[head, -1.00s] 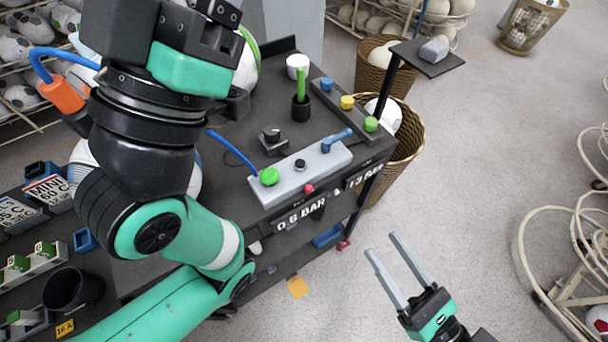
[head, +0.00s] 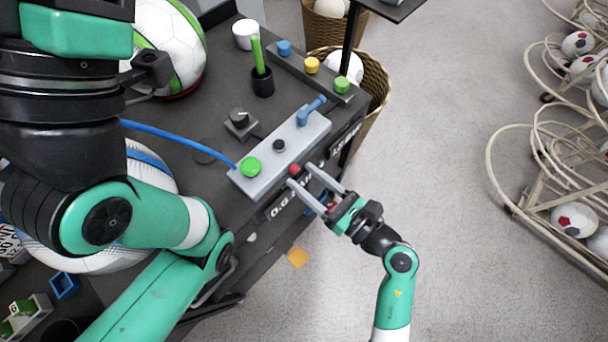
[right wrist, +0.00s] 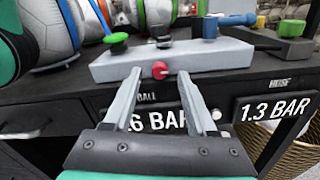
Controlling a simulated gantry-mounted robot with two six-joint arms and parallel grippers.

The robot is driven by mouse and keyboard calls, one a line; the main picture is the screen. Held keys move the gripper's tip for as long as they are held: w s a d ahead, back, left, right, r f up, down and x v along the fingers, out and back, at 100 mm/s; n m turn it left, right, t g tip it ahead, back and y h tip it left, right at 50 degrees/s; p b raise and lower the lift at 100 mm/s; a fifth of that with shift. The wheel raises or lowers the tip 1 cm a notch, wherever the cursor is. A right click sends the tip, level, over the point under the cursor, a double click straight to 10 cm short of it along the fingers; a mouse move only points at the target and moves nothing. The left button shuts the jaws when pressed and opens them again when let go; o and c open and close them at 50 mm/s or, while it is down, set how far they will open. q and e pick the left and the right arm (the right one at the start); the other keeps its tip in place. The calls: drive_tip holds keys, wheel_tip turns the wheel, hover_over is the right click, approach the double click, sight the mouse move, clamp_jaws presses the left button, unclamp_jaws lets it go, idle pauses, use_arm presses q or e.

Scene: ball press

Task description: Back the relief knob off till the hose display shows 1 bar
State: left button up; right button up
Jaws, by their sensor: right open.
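The red knob (head: 294,169) sits on the front face of the grey control block (head: 270,160). In the right wrist view the red knob (right wrist: 160,70) shows ahead, between the lines of my fingers. My right gripper (head: 302,174) is open, with its two fingers pointing at the block on either side of the knob; I cannot tell whether they touch it. The hose display (right wrist: 275,106) reads 1.3 BAR. The ball display (right wrist: 157,121) is partly hidden by my fingers, with "6 BAR" showing. My left arm fills the left of the head view; its gripper does not show.
The block carries a green button (head: 251,167), a small black knob (head: 279,145) and a blue lever (head: 311,110). A blue hose (head: 180,138) runs to it. A wicker basket (head: 376,90) stands beyond the bench's right end. The floor at right is clear near the bench.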

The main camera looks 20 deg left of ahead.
drive_tip(key=shift+w+a, duration=0.2)
drive_tip(key=shift+a, duration=0.25)
clamp_jaws()
drive_tip(key=n+b, duration=0.2)
drive_tip(key=n, duration=0.2)
unclamp_jaws()
